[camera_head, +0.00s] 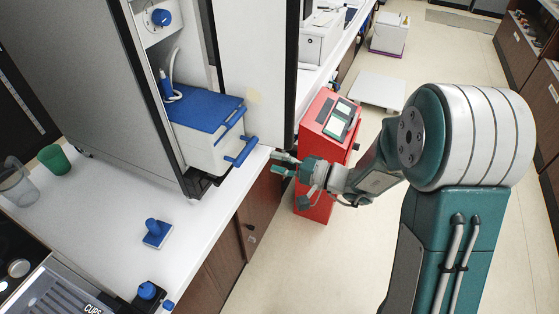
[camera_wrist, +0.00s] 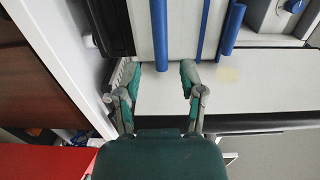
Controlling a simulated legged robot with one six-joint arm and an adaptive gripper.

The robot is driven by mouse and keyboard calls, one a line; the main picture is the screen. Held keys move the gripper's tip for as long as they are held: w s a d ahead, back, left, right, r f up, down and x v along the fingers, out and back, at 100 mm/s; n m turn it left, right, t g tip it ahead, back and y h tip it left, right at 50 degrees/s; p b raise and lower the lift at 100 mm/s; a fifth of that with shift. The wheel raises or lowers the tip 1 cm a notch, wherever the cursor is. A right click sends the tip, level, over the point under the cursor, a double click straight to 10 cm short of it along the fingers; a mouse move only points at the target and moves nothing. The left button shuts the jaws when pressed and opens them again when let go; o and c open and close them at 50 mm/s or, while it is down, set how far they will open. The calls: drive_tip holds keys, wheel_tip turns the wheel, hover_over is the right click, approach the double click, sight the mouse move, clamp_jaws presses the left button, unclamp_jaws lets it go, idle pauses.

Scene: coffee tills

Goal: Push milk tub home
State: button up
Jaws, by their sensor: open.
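The milk tub (camera_head: 207,152) is a white box with a blue lid (camera_head: 203,113) and blue handle bars (camera_head: 241,151) on its front. It sits in the open grey cabinet, its front jutting out past the cabinet opening. My gripper (camera_head: 282,163) is open and empty, just right of the tub's front, above the counter edge and apart from the tub. In the wrist view my two fingertips (camera_wrist: 173,64) are spread, with the white tub with its blue bars (camera_wrist: 182,28) beyond them. The tub's rear is hidden inside the cabinet.
The cabinet's open white door (camera_head: 254,75) stands behind the tub. A red till (camera_head: 322,130) stands behind my gripper. A blue-knobbed tamper (camera_head: 156,236), green cup (camera_head: 53,160) and clear cup (camera_head: 17,186) are on the white counter. The floor at right is partly clear.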

drive_tip(key=shift+t, duration=0.3)
drive_tip(key=x, duration=0.8)
drive_tip(key=shift+w+d+f, duration=0.1)
drive_tip(key=shift+w+f, duration=0.15)
drive_tip(key=shift+w, duration=0.05)
clamp_jaws()
